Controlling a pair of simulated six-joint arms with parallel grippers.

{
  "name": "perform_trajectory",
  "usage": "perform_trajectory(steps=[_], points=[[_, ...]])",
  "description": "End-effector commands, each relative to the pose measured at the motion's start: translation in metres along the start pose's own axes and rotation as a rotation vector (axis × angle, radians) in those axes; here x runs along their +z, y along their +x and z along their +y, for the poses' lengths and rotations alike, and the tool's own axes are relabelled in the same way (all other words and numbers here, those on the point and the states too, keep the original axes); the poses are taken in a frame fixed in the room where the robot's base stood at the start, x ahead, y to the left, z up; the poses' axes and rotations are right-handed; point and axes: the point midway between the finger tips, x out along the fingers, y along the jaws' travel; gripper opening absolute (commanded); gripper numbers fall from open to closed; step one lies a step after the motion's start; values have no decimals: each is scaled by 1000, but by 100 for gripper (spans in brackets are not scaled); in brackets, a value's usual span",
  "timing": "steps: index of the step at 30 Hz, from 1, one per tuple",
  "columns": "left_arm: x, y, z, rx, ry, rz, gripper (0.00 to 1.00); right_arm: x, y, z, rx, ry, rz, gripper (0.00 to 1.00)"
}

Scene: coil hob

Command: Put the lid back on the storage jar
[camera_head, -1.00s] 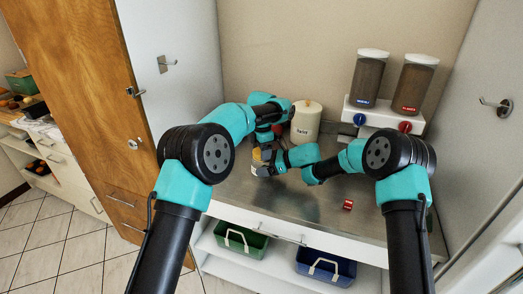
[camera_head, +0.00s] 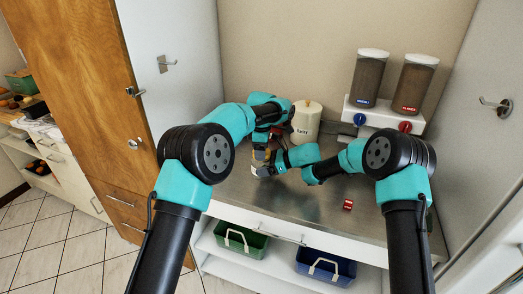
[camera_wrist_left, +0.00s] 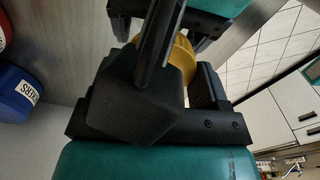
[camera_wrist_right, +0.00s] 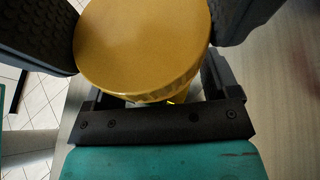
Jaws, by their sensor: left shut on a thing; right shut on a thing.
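A round gold lid (camera_wrist_right: 143,45) with a ridged rim fills the space between my right gripper's (camera_wrist_right: 150,30) fingers in the right wrist view. My right gripper (camera_head: 266,169) is shut on it. My left gripper (camera_head: 262,151) is close by, just behind and above the right one in the head view. It seems shut on the storage jar, which is mostly hidden by fingers and lid. In the left wrist view a gold part (camera_wrist_left: 182,58) shows beyond my left fingers, close to my right gripper. I cannot tell whether lid and jar touch.
A cream canister (camera_head: 306,121) with a knobbed lid stands behind the grippers. Two dispensers (camera_head: 367,77) (camera_head: 412,84) stand at the back right. A small red item (camera_head: 347,205) lies on the metal counter (camera_head: 300,205), whose front is mostly clear.

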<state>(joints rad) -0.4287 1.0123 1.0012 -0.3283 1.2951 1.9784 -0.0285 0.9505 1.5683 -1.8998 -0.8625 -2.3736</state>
Motion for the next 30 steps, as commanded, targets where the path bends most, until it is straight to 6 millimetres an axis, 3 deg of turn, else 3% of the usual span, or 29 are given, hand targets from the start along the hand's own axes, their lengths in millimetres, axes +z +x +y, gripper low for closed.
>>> perform_trajectory(steps=[4,5,12,22,30], points=[[1,0,0,-2,-1,0,41,0,0,0,-1,2,0,15],[1,0,-1,-2,-1,0,70,0,0,0,-1,2,0,15],[0,0,0,-1,-3,0,93,0,0,0,-1,1,0,15],[0,-4,0,0,-4,0,94,0,0,0,0,1,0,15],[1,-33,0,2,-3,0,94,0,0,0,0,1,0,15]])
